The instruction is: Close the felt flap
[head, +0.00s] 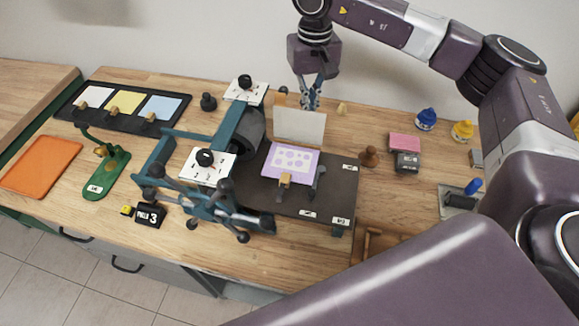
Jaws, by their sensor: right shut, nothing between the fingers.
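The felt flap (300,128), a cream panel, stands up nearly upright at the back of the dark press bed (333,190). In front of it, a lilac sheet with pale spots (290,159) lies flat on the bed. My right gripper (311,103) points down behind the flap's top edge, its fingers together and empty. The flap hides the fingertips in part, and I cannot tell whether they touch it. My left gripper is not in view.
The teal press with a dark roller (249,132) and spoked wheel (215,207) stands left of the bed. A brown knob-shaped piece (370,156), a pink block (404,142) and ink bottles (426,120) stand to the right. An orange tray (42,164) lies far left.

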